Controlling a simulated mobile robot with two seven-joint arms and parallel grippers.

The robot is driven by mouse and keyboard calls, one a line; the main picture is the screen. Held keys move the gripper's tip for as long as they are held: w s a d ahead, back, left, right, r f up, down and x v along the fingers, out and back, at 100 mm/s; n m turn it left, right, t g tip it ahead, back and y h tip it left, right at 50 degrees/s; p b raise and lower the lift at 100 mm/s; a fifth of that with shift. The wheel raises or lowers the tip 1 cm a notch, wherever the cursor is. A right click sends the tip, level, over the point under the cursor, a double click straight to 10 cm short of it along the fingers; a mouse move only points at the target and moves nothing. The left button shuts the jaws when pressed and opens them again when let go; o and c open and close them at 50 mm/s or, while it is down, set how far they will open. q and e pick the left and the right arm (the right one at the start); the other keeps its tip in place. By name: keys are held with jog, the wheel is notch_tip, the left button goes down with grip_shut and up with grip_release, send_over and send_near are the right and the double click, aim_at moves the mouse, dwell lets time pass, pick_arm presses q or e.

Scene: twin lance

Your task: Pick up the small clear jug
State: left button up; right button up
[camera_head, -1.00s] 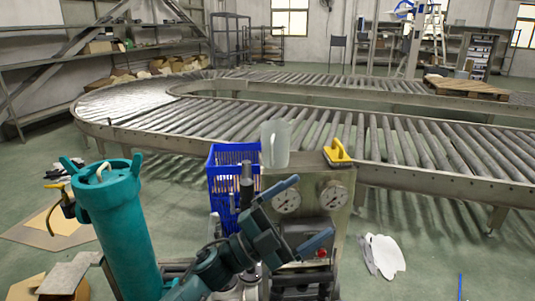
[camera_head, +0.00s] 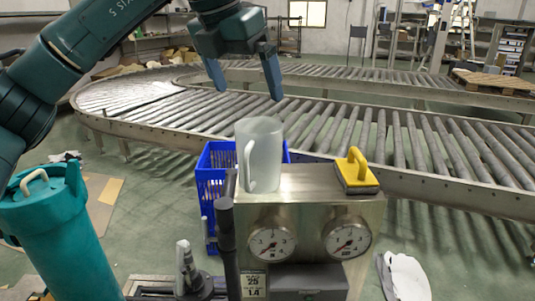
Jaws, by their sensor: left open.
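The small clear jug (camera_head: 264,152) is a frosted, see-through jug with its handle on the left side. It stands upright on top of a metal box with two dials (camera_head: 310,192). My left gripper (camera_head: 245,83) reaches in from the upper left with its fingers pointing down and spread apart. It is open and empty, above the jug in the picture and apart from it. My right gripper is not in view.
A yellow-handled tool with a dark base (camera_head: 357,174) sits on the box, right of the jug. A blue crate (camera_head: 212,180) stands left of and behind the box. A roller conveyor (camera_head: 420,140) runs behind. White pieces (camera_head: 408,277) lie on the floor at right.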

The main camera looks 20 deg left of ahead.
aim_at(258, 135)
pick_arm(q)
jog(key=shift+a+x, duration=0.15)
jog(key=shift+x, duration=1.9)
jog(key=shift+a+x, duration=0.2)
jog(key=shift+x, duration=1.85)
jog(key=shift+a+x, duration=0.15)
jog(key=shift+x, duration=1.95)
jog(key=shift+w, duration=0.2)
jog(key=c, duration=1.3)
jog(key=shift+o, duration=0.2)
